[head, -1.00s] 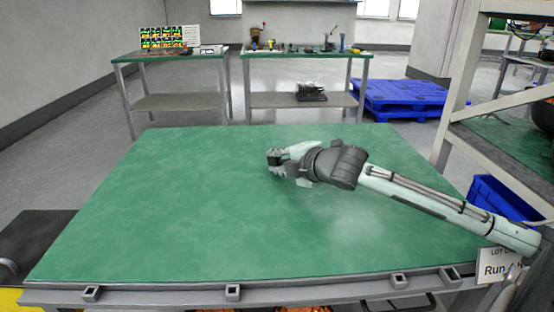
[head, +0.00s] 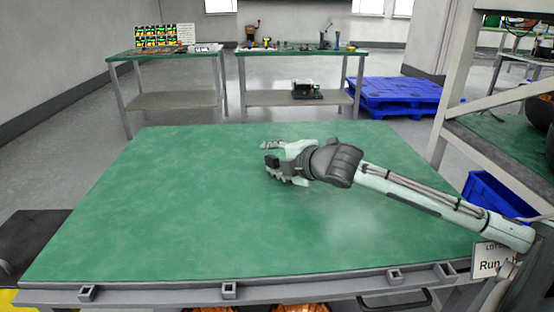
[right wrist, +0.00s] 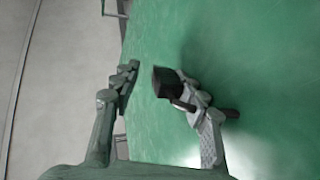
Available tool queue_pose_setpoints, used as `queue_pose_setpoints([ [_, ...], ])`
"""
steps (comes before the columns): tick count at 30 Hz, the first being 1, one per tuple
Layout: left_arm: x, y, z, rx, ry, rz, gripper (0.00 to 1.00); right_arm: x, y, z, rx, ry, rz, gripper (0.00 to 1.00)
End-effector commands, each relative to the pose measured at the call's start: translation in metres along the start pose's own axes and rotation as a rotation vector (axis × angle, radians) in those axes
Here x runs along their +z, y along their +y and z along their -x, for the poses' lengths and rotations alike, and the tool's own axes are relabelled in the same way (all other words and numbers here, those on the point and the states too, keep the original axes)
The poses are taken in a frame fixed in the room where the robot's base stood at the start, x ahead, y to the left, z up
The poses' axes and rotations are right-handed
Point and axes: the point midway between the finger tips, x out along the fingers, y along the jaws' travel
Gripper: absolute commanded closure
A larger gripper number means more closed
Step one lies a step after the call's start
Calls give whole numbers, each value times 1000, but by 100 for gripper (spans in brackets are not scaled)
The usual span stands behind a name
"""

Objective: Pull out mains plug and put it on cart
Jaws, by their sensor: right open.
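My right gripper (head: 272,156) is over the green-topped cart (head: 170,210), its fingers spread apart. A small black block (head: 271,161), which looks like the mains plug, shows at the fingers. In the right wrist view the black block (right wrist: 167,82) is beside the right-hand finger, which hides part of it; a short dark end sticks out past that finger. The other finger stands clear of the block. I cannot tell whether the block touches the finger or rests fully on the green top. My left gripper is not in view.
The rest of the green top is bare. A metal rack frame (head: 455,80) stands at the right, with a blue bin (head: 490,195) beside it. Two benches with small items and a blue pallet (head: 395,97) are at the back.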

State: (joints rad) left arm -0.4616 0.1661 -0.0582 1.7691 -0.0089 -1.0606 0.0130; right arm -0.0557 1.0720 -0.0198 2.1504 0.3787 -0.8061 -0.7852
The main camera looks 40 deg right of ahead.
Motion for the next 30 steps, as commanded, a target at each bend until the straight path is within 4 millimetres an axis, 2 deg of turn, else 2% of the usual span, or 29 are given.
queue_pose_setpoints([
  [5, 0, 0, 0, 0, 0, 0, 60, 1, -2, 12, -4, -1, 1, 55],
  [24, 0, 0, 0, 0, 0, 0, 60, -1, -1, 105, -1, 1, -4, 55],
  [30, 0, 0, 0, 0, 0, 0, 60, 0, 0, 118, 1, 0, -1, 55],
])
